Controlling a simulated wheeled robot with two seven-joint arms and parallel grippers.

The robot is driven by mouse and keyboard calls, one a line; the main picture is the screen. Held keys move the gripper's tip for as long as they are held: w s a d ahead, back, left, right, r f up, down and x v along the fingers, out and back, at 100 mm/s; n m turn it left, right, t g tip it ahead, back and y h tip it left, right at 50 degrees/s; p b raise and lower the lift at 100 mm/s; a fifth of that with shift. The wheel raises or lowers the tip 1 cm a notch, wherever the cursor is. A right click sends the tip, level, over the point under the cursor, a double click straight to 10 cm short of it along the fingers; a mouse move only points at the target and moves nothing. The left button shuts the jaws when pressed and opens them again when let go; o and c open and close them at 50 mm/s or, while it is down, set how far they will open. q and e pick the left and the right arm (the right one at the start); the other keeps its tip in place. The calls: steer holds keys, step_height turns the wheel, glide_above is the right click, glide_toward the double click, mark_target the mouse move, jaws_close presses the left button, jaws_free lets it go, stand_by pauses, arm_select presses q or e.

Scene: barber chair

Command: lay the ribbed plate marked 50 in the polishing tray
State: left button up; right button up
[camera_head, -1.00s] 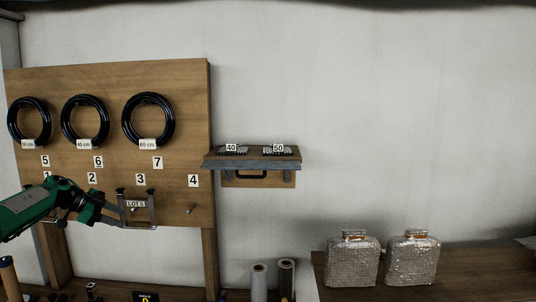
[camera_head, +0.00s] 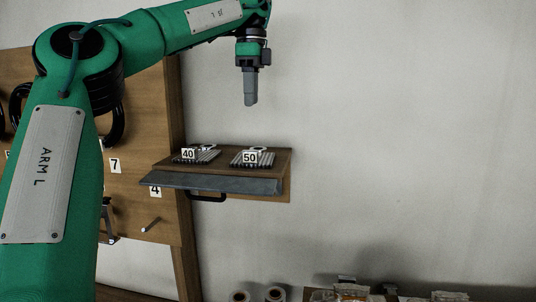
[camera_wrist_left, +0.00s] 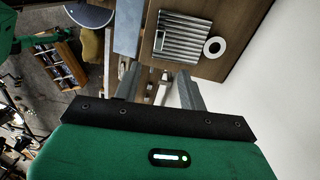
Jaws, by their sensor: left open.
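The ribbed plate marked 50 (camera_head: 252,160) lies on the right of a small wooden wall shelf (camera_head: 284,166), its white label facing front. My left gripper (camera_head: 250,102) points down above the shelf, over the plate's side and clear of it. In the left wrist view my left gripper (camera_wrist_left: 160,86) has its fingers apart with nothing between them. A ribbed plate (camera_wrist_left: 184,36) with a pale ring shows beyond the fingers there; I cannot read its number. I cannot make out the polishing tray. My right gripper is not in view.
The ribbed plate marked 40 (camera_head: 197,156) lies to the left. A grey sloped strip (camera_head: 225,185) runs along the shelf's front, with a dark handle (camera_head: 208,198) below. A wooden pegboard (camera_head: 150,205) stands at left, the wall behind. Space right of the shelf is clear.

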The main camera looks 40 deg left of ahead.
arm_select(q)
step_height(320, 180, down, 3)
steer(key=s, duration=0.1)
steer(key=p, duration=0.2)
glide_above(249, 151)
steer(key=f, duration=0.4)
steer(key=shift+w+a+f, duration=0.1)
steer(key=shift+w+f, duration=0.25)
steer(key=shift+f, duration=0.15)
steer(key=shift+s+f, duration=0.1)
steer(key=shift+s, duration=0.05)
steer(key=shift+f+p, duration=0.2)
steer(key=shift+p, duration=0.15)
steer(key=f+p, duration=0.1)
steer(key=f, duration=0.1)
steer(key=f+p, duration=0.1)
steer(key=f, duration=0.1)
steer(key=shift+w+p, duration=0.2)
steer(key=shift+p, duration=0.15)
steer(key=shift+a+f, duration=0.1)
steer(key=shift+f, duration=0.2)
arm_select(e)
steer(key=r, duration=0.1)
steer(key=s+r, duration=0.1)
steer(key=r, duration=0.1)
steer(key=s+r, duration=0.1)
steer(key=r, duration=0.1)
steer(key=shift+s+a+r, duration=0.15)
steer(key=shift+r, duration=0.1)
